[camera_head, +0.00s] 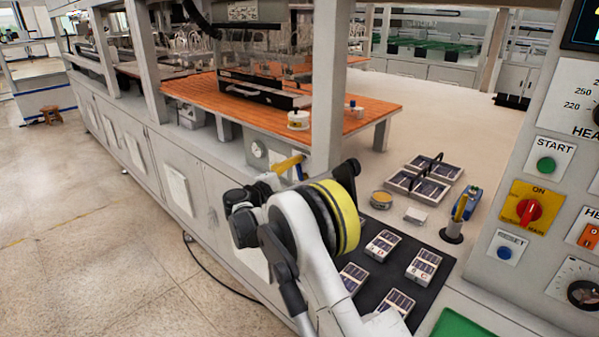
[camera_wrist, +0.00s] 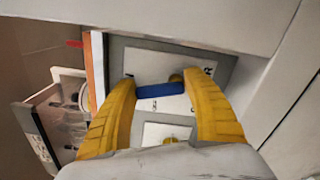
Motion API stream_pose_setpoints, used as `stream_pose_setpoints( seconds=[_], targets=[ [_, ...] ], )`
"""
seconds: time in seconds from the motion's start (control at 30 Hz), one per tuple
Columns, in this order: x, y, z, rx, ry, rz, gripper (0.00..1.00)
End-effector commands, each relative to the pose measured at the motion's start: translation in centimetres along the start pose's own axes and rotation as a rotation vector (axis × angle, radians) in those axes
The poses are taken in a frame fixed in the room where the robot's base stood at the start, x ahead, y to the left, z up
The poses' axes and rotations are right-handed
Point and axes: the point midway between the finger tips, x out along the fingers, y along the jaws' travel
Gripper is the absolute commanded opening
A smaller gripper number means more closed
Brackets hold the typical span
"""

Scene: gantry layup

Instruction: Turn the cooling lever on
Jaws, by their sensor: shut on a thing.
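The cooling lever (camera_wrist: 160,90) is a short blue handle in front of a pale label plate in the wrist view. It lies roughly sideways between the two yellow fingers of my gripper (camera_wrist: 160,82), which is shut on it. In the head view, the gripper's yellow finger (camera_head: 287,164) reaches the side panel near the gantry post, and a bit of the blue lever (camera_head: 300,172) shows beside it. My own arm hides most of the area there. The plate's lettering is mostly covered and unreadable.
A round gauge (camera_head: 258,150) sits on the panel left of the lever. The orange table (camera_head: 350,117) is above and behind. A black mat (camera_head: 376,262) with small solar pieces lies right of my arm. A control panel (camera_head: 559,200) stands at the far right.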

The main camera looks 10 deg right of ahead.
Motion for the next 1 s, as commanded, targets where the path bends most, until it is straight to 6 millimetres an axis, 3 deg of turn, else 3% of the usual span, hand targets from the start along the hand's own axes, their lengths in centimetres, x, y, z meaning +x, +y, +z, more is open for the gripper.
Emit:
stream_pose_setpoints(
  seconds=[0.43,1.0],
  targets=[
    [-0.02,0.21,0.61,0.29,0.004,0.01,0.29],
    [0.01,0.0,0.87,0.366,0.001,0.009,0.29]
  ],
)
